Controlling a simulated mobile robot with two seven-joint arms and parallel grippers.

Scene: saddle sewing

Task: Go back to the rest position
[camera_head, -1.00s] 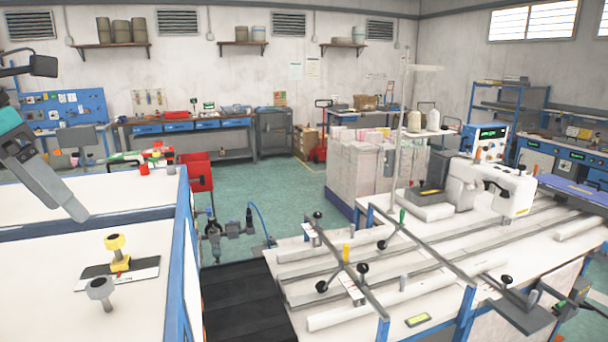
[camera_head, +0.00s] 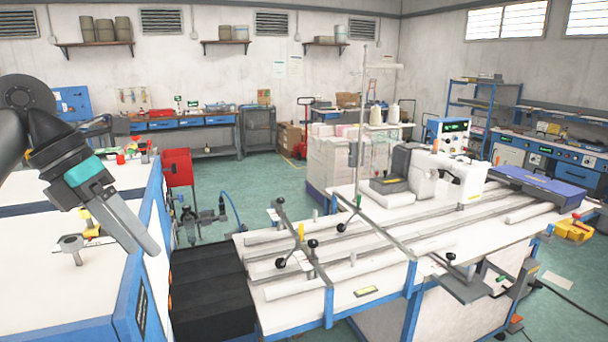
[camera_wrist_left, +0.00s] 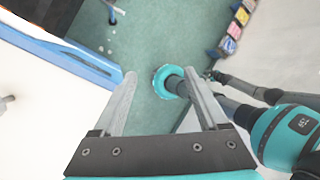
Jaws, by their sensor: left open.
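My left gripper (camera_head: 140,238) hangs at the left of the head view, over the right edge of the white worktable (camera_head: 40,290). It points down and to the right. In the left wrist view its two fingers (camera_wrist_left: 165,95) are spread apart with nothing between them. Beyond the fingers I see green floor and part of my own teal and grey arm. My right gripper does not show in the head view.
The sewing table (camera_head: 300,310) with rails and a white sewing machine (camera_head: 450,172) stands at the right. Black steps (camera_head: 205,290) fill the gap between the tables. Green floor (camera_head: 260,180) is open behind.

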